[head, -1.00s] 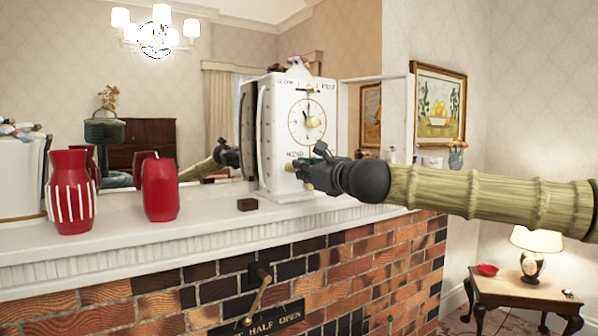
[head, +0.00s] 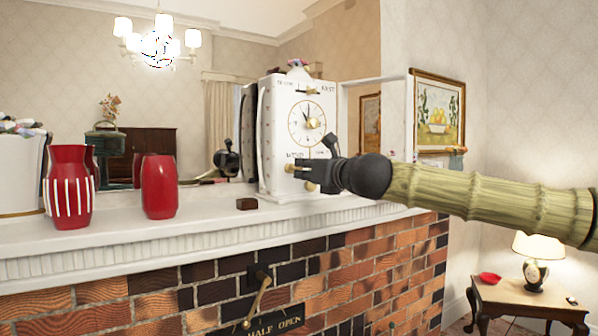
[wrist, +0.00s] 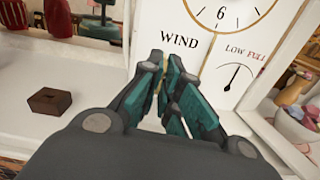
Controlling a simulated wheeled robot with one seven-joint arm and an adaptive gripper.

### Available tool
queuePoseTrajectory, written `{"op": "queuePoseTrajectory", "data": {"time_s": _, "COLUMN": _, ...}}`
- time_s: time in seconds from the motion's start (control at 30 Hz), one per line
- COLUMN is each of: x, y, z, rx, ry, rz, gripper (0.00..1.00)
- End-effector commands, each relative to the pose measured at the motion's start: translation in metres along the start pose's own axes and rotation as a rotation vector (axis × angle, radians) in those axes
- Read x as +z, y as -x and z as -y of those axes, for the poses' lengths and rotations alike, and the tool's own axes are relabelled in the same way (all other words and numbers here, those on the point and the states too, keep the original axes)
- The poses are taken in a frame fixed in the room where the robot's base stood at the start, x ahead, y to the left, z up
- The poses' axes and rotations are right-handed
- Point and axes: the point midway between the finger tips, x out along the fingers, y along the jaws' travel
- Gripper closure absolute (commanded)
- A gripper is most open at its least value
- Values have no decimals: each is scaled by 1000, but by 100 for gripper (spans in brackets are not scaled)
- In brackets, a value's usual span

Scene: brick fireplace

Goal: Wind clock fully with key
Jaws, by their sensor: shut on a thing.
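The white clock (head: 285,150) stands upright on the mantel, its round dial facing me. The wrist view shows the lower part of its face (wrist: 180,18), with the word WIND and a small LOW–FULL gauge (wrist: 235,75). The gauge needle points up and slightly right, between the two words. My gripper (head: 306,174) is at the lower front of the clock. In the wrist view, my gripper (wrist: 165,75) is shut just below WIND on a small brass-coloured piece, apparently the key. The fingers hide most of it.
Two red vases (head: 159,187) (head: 68,190) and a small dark brown block (head: 246,203) stand left of the clock on the mantel (head: 130,232). A mirror is behind. In the wrist view, a bowl of coloured objects (wrist: 300,125) is close on the right.

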Motion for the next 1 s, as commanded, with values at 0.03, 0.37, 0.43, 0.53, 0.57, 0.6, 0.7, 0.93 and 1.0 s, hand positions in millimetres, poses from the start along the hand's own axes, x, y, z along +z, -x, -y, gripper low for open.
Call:
{"op": "queuePoseTrajectory", "data": {"time_s": 0.03, "x": -2, "y": -1, "z": 1, "rx": -1, "ry": -18, "rz": 1, "gripper": 100}}
{"op": "queuePoseTrajectory", "data": {"time_s": 0.37, "x": -3, "y": -1, "z": 1, "rx": 1, "ry": -216, "rz": 1, "gripper": 100}}
{"op": "queuePoseTrajectory", "data": {"time_s": 0.43, "x": -3, "y": -1, "z": 2, "rx": 0, "ry": -255, "rz": 1, "gripper": 100}}
{"op": "queuePoseTrajectory", "data": {"time_s": 0.53, "x": -4, "y": -1, "z": 2, "rx": 0, "ry": -312, "rz": 1, "gripper": 100}}
{"op": "queuePoseTrajectory", "data": {"time_s": 0.57, "x": -3, "y": -1, "z": 2, "rx": -1, "ry": -327, "rz": 1, "gripper": 100}}
{"op": "queuePoseTrajectory", "data": {"time_s": 0.6, "x": -3, "y": -1, "z": 2, "rx": -1, "ry": -344, "rz": 1, "gripper": 100}}
{"op": "queuePoseTrajectory", "data": {"time_s": 0.7, "x": -2, "y": -1, "z": 2, "rx": 0, "ry": -376, "rz": 0, "gripper": 100}}
{"op": "queuePoseTrajectory", "data": {"time_s": 0.93, "x": -1, "y": -1, "z": 2, "rx": -1, "ry": -386, "rz": 0, "gripper": 100}}
{"op": "queuePoseTrajectory", "data": {"time_s": 1.0, "x": -1, "y": -1, "z": 2, "rx": -1, "ry": -386, "rz": -1, "gripper": 93}}
